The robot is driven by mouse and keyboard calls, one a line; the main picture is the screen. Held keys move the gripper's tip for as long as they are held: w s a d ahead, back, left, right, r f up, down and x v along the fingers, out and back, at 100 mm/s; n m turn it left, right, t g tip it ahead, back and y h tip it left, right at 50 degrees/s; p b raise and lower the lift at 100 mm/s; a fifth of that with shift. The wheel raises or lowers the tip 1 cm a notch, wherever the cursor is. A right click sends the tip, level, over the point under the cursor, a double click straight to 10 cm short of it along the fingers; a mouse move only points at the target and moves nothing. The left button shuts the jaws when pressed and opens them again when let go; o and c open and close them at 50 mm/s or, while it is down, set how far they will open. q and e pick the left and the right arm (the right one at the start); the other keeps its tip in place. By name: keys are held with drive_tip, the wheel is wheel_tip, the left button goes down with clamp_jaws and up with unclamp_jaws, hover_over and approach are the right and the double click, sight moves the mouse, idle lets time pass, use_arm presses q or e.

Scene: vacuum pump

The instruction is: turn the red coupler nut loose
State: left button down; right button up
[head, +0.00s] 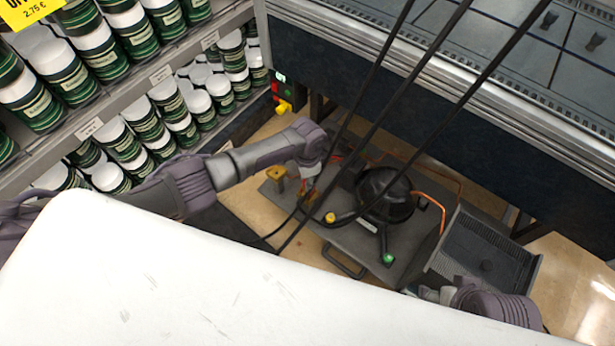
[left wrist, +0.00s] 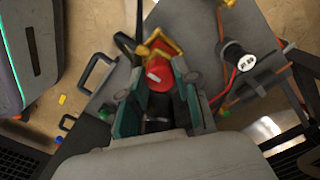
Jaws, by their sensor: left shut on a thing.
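The red coupler nut (left wrist: 158,79) shows in the left wrist view between the fingertips of my left gripper (left wrist: 158,92). The gripper is shut on it, with one teal-sided finger on each side. A yellow fitting (left wrist: 158,44) is just beyond the nut. In the head view my left gripper (head: 311,186) reaches down over the left part of the pump's plate; the nut cannot be made out clearly there. The black vacuum pump (head: 385,194) stands to its right. My right gripper (head: 432,294) is partly hidden at the lower right, and its fingers cannot be made out.
The grey plate (head: 345,238) carries a yellow knob (head: 330,218), a green-capped part (head: 388,259) and copper pipes. A dark ribbed box (head: 485,250) is on the right. Black cables cross in front. Shelves of green-and-white cans (head: 110,130) stand left, and a dark counter (head: 480,120) overhangs behind.

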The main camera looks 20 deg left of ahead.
idle(0.4)
use_arm(q)
drive_tip(key=c, duration=0.8)
unclamp_jaws()
drive_tip(key=shift+c, duration=0.2)
wheel_tip(320, 180, up, 12)
